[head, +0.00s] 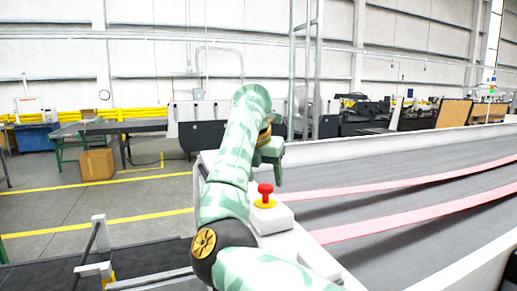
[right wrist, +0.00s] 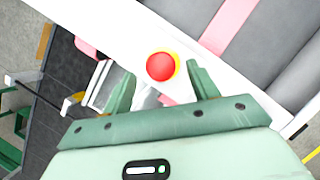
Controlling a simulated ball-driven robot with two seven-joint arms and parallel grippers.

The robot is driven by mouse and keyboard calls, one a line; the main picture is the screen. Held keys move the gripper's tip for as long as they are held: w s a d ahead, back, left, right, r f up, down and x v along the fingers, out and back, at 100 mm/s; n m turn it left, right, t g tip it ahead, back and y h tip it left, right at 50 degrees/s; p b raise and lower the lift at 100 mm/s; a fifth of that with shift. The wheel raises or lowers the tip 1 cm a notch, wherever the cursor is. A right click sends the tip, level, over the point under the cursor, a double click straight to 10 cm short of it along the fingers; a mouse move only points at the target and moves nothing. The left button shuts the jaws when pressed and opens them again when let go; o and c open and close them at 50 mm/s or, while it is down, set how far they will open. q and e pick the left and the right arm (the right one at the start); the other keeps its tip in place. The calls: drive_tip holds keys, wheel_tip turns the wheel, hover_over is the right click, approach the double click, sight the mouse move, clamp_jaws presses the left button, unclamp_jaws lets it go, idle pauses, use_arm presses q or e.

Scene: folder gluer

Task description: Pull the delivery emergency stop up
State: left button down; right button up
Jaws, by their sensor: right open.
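The delivery emergency stop (head: 265,190) is a red mushroom button on a yellow collar, on a small white box (head: 276,217) at the edge of the conveyor frame. In the right wrist view the red button (right wrist: 160,66) shows between and beyond the fingertips of my right gripper (right wrist: 161,80). The fingers are open, one on each side of the button in the picture, and I see no contact. In the head view my right gripper (head: 272,160) hangs above and behind the button, partly hidden by my own arm. My left gripper is not in view.
The grey conveyor (head: 400,195) with pink-red belts (head: 420,217) runs along the right. A cardboard box (head: 97,164) stands on the floor by a table (head: 90,128) at the left. Yellow lines mark open floor there. A metal rail (head: 97,240) stands at the lower left.

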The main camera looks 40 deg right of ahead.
drive_tip(key=v, duration=1.4)
drive_tip(key=shift+a+r+p, duration=0.15)
drive_tip(key=shift+r+p, duration=0.1)
drive_tip(key=shift+p, duration=0.05)
